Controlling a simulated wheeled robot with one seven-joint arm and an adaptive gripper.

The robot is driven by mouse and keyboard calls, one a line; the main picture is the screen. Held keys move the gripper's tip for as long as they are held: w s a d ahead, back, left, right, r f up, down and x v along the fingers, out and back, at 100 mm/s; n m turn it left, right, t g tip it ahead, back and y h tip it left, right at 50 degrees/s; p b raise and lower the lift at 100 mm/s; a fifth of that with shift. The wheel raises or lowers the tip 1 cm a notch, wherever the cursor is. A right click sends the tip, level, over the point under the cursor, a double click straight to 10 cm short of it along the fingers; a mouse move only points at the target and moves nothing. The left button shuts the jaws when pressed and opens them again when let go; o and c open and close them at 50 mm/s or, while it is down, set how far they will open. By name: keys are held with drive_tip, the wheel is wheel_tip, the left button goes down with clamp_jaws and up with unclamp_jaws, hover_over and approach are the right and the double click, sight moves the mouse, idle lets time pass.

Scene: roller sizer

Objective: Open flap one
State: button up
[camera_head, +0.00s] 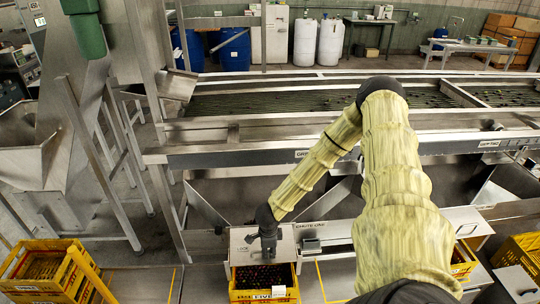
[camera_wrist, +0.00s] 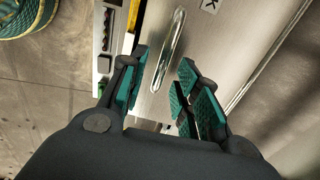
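A bare metal flap (camera_head: 242,240) sits above a yellow crate of dark fruit (camera_head: 262,296) in the head view. In the wrist view the flap's metal face (camera_wrist: 222,45) carries a shiny bar handle (camera_wrist: 170,48). My gripper (camera_head: 268,250) is at the flap's face in the head view and covers the handle there. In the wrist view my gripper (camera_wrist: 160,92) is open, with teal pads on either side of the handle's near end. The pads look apart from the handle. I cannot tell how deep the handle lies between them.
The sizer's long metal frame (camera_head: 300,155) runs behind the flap. More flaps and yellow crates stand to the right, including a crate (camera_head: 520,252) at the right edge. Another yellow crate (camera_head: 45,268) stands at the lower left. The floor (camera_head: 150,250) between is mostly clear.

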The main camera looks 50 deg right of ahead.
wheel_tip(320, 180, up, 2)
drive_tip(key=shift+s+d+r, duration=0.1)
wheel_tip(320, 180, up, 7)
drive_tip(key=s, duration=0.1)
drive_tip(key=shift+a, duration=0.25)
idle(0.5)
drive_tip(key=shift+r, duration=0.1)
idle(0.5)
